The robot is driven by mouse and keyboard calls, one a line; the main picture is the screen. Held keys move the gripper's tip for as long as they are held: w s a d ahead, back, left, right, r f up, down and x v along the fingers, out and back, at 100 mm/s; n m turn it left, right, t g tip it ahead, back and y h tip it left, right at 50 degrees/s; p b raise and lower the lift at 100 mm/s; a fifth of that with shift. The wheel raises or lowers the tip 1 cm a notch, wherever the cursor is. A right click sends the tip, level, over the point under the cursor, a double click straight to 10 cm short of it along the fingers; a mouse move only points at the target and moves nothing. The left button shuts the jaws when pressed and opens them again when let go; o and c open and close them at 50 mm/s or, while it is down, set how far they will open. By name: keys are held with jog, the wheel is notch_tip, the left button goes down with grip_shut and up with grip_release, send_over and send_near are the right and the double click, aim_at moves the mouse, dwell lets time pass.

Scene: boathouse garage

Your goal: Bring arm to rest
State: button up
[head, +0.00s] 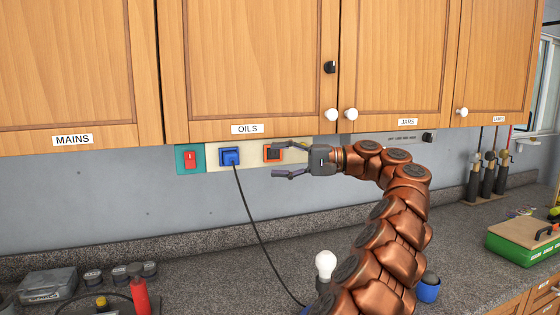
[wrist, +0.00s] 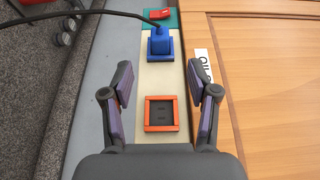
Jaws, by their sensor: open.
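My arm reaches up from the counter in the head view. My gripper (head: 283,160) is open and empty, in front of the wall panel (head: 212,156) under the wooden cupboards. In the wrist view my gripper (wrist: 163,105) has its two fingers spread on either side of an orange-framed socket (wrist: 161,114), with nothing between them. The orange socket (head: 272,153) is partly hidden by a finger in the head view. A blue plug (head: 230,156) with a black cable sits in the panel to the left; it also shows in the wrist view (wrist: 160,42).
Cupboard doors labelled OILS (head: 247,129) and JARS (head: 407,122) hang just above my gripper. A red switch (head: 190,160) is left of the plug. The black cable (head: 258,230) drops to the counter. A white bulb (head: 325,264) and a green box (head: 522,245) stand there.

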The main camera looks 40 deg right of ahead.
dwell(0.3)
